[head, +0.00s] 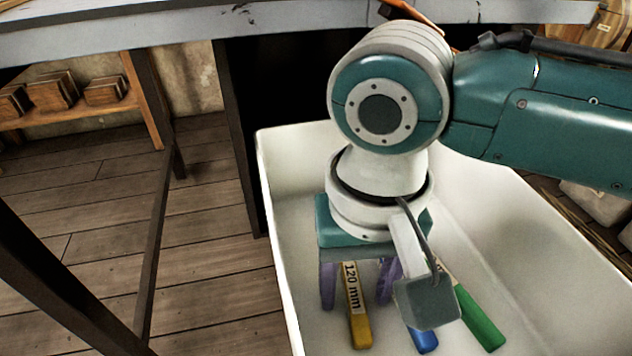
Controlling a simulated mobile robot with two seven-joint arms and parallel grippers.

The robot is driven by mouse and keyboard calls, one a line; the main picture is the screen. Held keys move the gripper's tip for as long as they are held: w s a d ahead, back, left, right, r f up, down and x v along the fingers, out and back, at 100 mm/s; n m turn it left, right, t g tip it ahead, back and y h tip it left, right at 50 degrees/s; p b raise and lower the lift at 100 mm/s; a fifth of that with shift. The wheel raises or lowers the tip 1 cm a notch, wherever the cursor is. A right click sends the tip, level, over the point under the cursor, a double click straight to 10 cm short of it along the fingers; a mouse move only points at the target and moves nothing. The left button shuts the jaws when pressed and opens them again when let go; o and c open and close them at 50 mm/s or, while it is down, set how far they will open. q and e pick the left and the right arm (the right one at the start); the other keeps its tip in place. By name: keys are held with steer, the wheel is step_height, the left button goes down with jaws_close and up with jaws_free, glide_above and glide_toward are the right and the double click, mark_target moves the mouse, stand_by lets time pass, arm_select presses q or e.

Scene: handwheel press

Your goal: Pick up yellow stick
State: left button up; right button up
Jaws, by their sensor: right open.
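The yellow stick (360,332) lies in the white bin, marked "120 mm", with its near end bare toward the front. My right gripper (357,302) is over the bin, pointing down. Its two purple fingers are apart, one on each side of the yellow stick in the picture. I cannot tell whether they touch it or how far above the bin floor they are. The stick's far end is hidden under the gripper body. My left gripper is not in view.
The white bin (276,215) has tall walls around my right gripper. A blue stick (424,341) and a green stick (480,322) lie to the right of the yellow one. A grey bench edge (130,30) runs across the top, and its dark legs stand at the left.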

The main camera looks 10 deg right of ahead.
jaws_close()
stand_by(0.3)
steer(key=shift+r, duration=0.1)
